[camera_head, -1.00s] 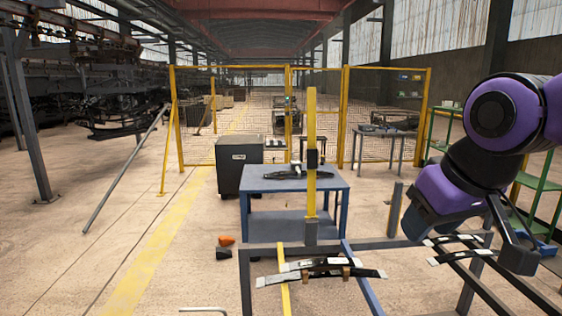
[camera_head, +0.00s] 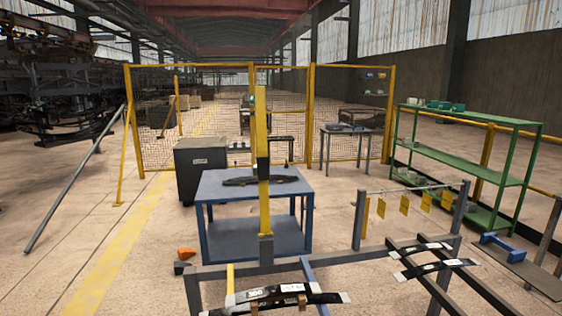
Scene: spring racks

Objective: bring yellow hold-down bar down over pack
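The yellow hold-down bar (camera_head: 265,212) stands upright on a grey post (camera_head: 266,250) at the rack's far left side. A dark fitting is partway up the bar. The pack of dark leaf springs with white labels (camera_head: 325,298) lies across the near left of the rack, below and in front of the bar. Its lower part is cut off by the frame's bottom edge. The bar is clear of the pack. My gripper and arm are not in view.
The grey rack frame (camera_head: 350,257) fills the lower middle. Other leaf springs (camera_head: 440,268) lie on its right. A blue table (camera_head: 225,185) stands behind. Green shelves (camera_head: 460,162) are at right. An orange piece (camera_head: 187,253) lies on the floor at left. Floor to the left is open.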

